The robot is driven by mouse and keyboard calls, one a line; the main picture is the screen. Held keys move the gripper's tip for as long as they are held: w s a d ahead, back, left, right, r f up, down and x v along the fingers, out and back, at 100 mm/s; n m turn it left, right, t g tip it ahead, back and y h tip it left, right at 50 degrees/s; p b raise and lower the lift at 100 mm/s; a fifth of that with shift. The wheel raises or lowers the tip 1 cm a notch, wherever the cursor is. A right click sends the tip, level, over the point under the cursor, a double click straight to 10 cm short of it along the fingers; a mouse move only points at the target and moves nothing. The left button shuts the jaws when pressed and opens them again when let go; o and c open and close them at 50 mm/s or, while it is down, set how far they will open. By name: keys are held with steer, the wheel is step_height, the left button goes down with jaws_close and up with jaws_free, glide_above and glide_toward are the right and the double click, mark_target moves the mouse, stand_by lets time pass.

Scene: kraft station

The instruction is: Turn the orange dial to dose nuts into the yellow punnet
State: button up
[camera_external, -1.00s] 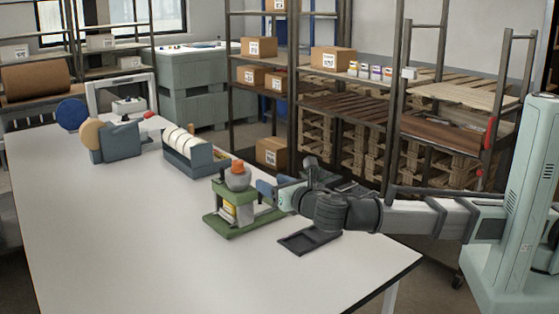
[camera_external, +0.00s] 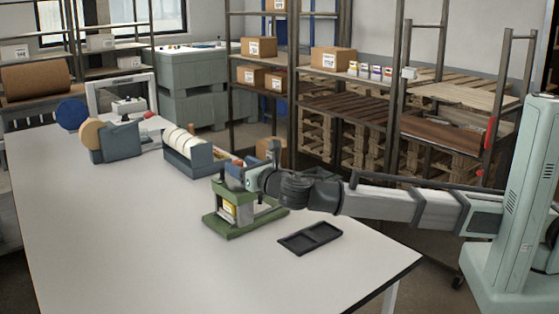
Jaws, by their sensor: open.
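The green dispenser stand (camera_external: 237,226) is on the white table, near its right edge. A yellow punnet (camera_external: 230,211) shows partly inside the stand, under its top plate, beside a pale grey part. My gripper (camera_external: 238,177) is at the top of the stand, reaching in from the right. It is open, with its fingers around or right beside the dispenser's upper part; I cannot tell if they touch. The orange dial and the grey hopper are mostly hidden behind the gripper. No nuts can be made out.
A black two-compartment tray (camera_external: 310,238) lies right of the stand. Behind the stand are a blue-grey holder with white rolls (camera_external: 188,148) and a tape dispenser (camera_external: 115,140). The front and left of the white table (camera_external: 110,240) are clear.

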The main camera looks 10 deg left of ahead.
steer(key=shift+x, duration=1.1)
steer(key=c, duration=0.9)
steer(key=shift+c, duration=0.2)
steer(key=shift+a+m+t+h, duration=0.1)
steer(key=shift+m+t+h, duration=0.2)
steer(key=shift+t, duration=0.1)
